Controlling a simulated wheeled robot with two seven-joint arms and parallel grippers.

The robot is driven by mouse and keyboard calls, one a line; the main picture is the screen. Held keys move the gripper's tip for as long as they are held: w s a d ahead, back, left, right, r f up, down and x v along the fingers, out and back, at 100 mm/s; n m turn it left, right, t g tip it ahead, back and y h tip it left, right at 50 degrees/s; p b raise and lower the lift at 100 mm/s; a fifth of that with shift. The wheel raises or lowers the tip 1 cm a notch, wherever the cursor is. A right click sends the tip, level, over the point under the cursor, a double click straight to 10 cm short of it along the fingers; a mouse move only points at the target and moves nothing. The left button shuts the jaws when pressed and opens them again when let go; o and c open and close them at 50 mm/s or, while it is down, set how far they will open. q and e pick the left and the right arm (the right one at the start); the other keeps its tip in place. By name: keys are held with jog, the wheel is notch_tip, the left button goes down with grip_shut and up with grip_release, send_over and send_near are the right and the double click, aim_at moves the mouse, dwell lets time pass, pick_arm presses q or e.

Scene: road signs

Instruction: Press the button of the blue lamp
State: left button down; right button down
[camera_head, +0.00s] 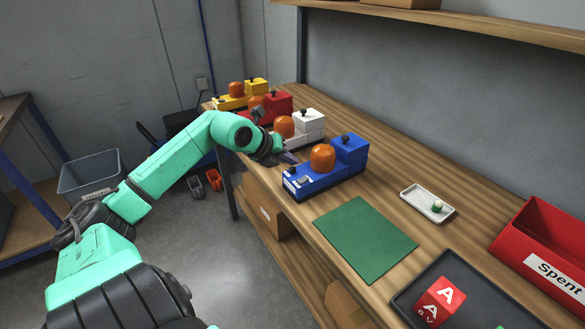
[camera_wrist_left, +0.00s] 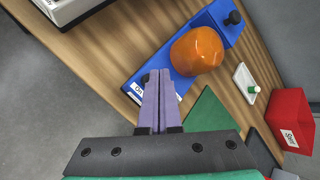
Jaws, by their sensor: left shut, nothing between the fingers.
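The blue lamp (camera_head: 318,178) stands on the wooden bench, with an orange dome on its low front part and a black knob on its raised block. A white label is on its front end. It also shows in the wrist view (camera_wrist_left: 183,84). My left gripper (camera_head: 290,158) is shut and empty, with its purple fingers at the lamp's low front end. In the wrist view its fingertips (camera_wrist_left: 158,74) overlap that end and hide part of it. A small dark bit shows beside the tips; I cannot tell whether they touch it. My right gripper is not in view.
White (camera_head: 309,122), red (camera_head: 278,104) and yellow (camera_head: 257,86) lamps stand behind. A green mat (camera_head: 365,238), a white dish (camera_head: 415,201), a dark tray (camera_head: 400,302) with a red block (camera_head: 440,297), and a red "Spent" bin (camera_head: 510,240) lie nearer. A shelf overhangs the bench.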

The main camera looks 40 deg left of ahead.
aim_at(290, 174)
pick_arm(q)
jog(key=shift+f+b, duration=0.3)
jog(key=shift+f, duration=0.25)
jog(key=shift+r, duration=0.7)
notch_tip(290, 174, up, 6)
jog(key=p, duration=0.4)
dwell(0.4)
